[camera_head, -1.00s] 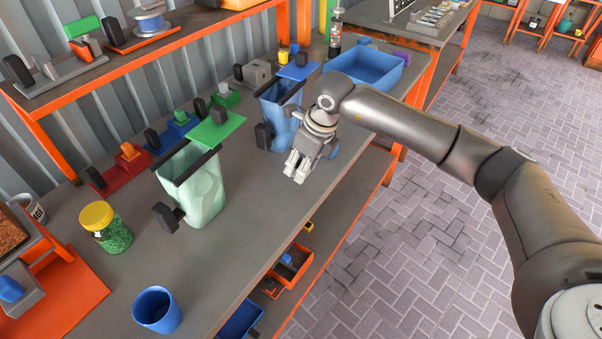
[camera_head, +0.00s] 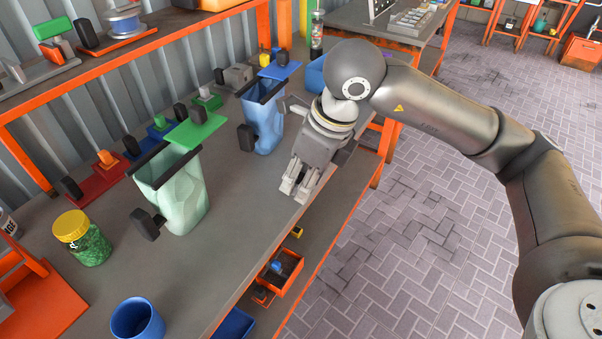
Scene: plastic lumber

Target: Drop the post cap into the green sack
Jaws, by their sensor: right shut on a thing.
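The green sack (camera_head: 184,196) is pale green and stands upright on the grey bench, its mouth held open by a dark-rimmed frame with a green plate (camera_head: 197,128) on top. My right gripper (camera_head: 298,190) points down over the bench's front edge, right of the green sack and well apart from it. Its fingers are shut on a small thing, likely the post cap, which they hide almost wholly. I cannot make out its shape. My left gripper is not in view.
A blue sack (camera_head: 264,122) on a similar frame stands behind the green one, near my right gripper. A yellow-lidded jar (camera_head: 82,238) and a blue cup (camera_head: 137,320) are at the left front. A raised shelf (camera_head: 120,52) runs along the back.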

